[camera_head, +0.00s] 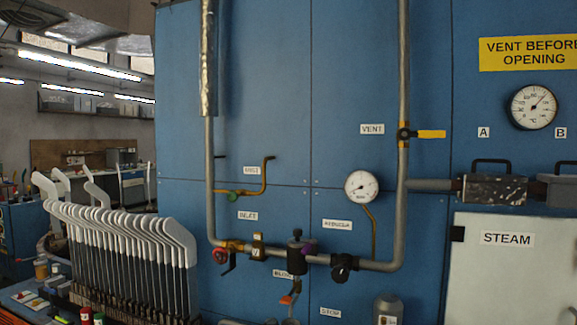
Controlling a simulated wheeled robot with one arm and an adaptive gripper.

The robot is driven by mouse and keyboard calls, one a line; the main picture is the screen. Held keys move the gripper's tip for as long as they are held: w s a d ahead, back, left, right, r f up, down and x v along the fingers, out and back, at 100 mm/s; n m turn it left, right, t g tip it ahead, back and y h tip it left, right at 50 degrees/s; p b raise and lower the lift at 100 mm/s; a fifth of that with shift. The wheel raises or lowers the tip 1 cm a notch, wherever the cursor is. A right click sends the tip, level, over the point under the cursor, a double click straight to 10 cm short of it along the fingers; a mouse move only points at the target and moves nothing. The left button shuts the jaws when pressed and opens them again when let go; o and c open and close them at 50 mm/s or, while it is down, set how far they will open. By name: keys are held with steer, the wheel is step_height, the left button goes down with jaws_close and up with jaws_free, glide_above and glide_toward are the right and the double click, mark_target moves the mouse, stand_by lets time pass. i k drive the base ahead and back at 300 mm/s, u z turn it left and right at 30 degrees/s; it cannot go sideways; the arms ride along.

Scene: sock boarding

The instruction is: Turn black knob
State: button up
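A black knob (343,267) sits on the lower horizontal pipe (378,266), just left of where the pipe bends upward. It is dark and lobed, and its exact turn angle is hard to read at this size. A black valve body (297,259) with a purple part (309,248) stands on the same pipe to the left of the knob. My gripper is not in view, and nothing blocks the view of the knob.
A red knob (220,256) and a brass valve (258,246) lie farther left on the pipe. A gauge (362,187) hangs above the black knob. A yellow lever (431,134) is higher up. White sock forms (120,225) crowd the left; a STEAM cabinet (515,275) stands right.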

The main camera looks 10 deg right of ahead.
mark_target(340, 273)
steer(key=i, duration=0.85)
steer(key=u, duration=0.35)
